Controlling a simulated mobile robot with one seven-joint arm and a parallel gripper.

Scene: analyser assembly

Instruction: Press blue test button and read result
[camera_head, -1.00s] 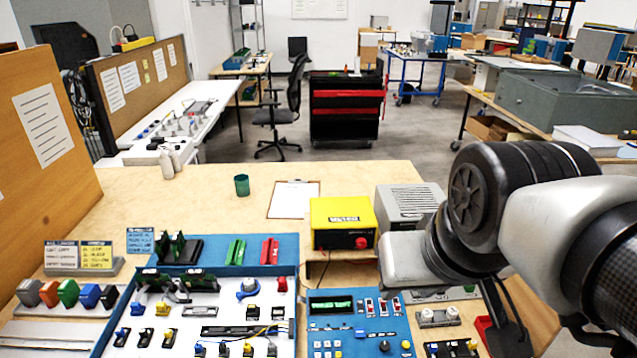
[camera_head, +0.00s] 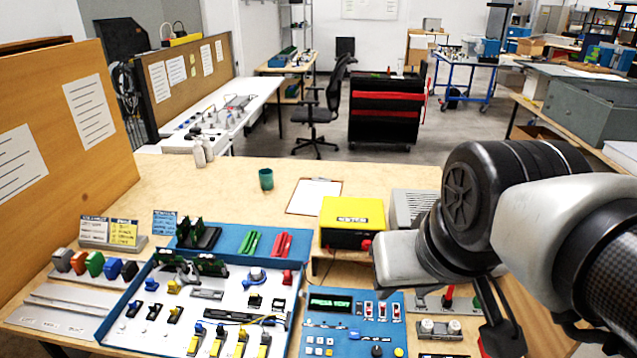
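The blue control panel (camera_head: 316,318) lies on the bench in front, just right of the white assembly board. Its dark display (camera_head: 335,302) shows green text that seems to read "PRESS TEST". A small blue button (camera_head: 354,335) sits below the display; its label is too small to read. A black knob and a yellow button are to its right. My arm comes in from the right, its pale wrist link above and beyond the panel's right side. A dark part at its lower end, seemingly my gripper (camera_head: 499,335), hangs right of the panel, apart from the button. Its fingers cannot be made out.
The blue-edged assembly board (camera_head: 128,292) with connectors and switches fills the left front. A yellow box (camera_head: 352,213) with a red knob stands behind the panel. A small switch plate (camera_head: 440,328) is right of the panel.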

